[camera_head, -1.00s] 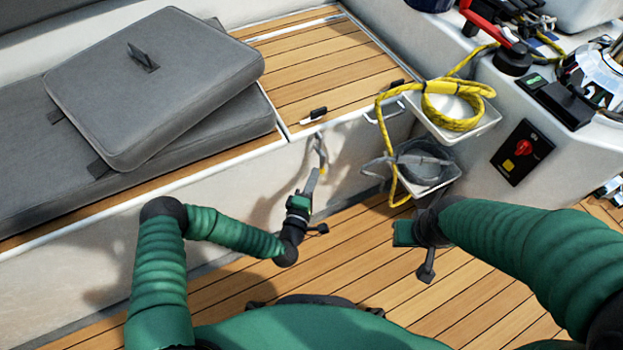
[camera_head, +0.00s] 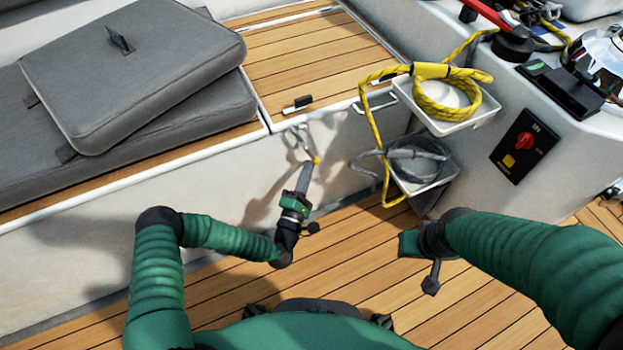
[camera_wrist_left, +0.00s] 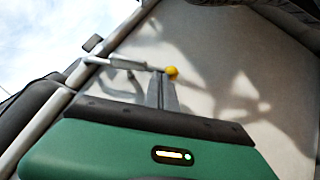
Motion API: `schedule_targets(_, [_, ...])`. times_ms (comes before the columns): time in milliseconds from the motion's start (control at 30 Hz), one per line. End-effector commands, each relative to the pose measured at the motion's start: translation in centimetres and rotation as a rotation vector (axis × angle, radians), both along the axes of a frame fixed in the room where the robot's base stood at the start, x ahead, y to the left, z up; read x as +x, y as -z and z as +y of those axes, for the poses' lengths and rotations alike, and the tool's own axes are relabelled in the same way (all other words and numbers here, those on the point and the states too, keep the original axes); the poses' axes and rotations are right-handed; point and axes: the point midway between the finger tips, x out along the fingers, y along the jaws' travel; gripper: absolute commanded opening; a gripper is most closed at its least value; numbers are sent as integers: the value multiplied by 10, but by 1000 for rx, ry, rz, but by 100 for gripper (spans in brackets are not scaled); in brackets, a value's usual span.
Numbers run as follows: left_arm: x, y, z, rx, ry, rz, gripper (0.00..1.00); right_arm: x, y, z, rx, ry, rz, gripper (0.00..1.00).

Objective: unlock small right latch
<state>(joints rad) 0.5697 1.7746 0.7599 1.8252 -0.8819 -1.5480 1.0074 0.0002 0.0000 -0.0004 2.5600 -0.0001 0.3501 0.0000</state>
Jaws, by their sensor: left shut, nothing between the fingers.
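A small black-and-white latch (camera_head: 297,104) sits on the front edge of the wooden bench hatch. A second small dark latch (camera_head: 385,78) lies farther right on the same hatch. I cannot tell which one the task means. My left gripper (camera_head: 304,176) is shut and empty, pointing up below the first latch, in front of the bench wall. Thin silver metal (camera_head: 298,138) and a small yellow ball (camera_head: 317,160) show at its tip; the ball also appears in the left wrist view (camera_wrist_left: 172,72). My right gripper (camera_head: 409,243) is low over the floor, its fingers unclear.
Grey cushions (camera_head: 130,70) lie on the bench at left. Yellow rope (camera_head: 445,95) hangs over a white upper tray; a lower bin (camera_head: 420,165) holds grey rope. A red-switch panel (camera_head: 523,146) is at right. The wooden floor (camera_head: 360,260) between my arms is clear.

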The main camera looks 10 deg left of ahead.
Motion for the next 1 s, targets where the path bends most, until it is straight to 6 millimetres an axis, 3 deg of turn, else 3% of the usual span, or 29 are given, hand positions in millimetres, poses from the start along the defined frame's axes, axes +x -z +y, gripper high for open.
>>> schedule_targets(33, [1,10,-2,-39,1,-21,0,0,15,0,0,0,0,30])
schedule_targets(267, [8,5,-13,-135,2,-77,0,0,31,1,0,-1,0,30])
schedule_targets(1000, [28,-13,-50,-130,5,-73,0,0,22,0,0,-1,0,30])
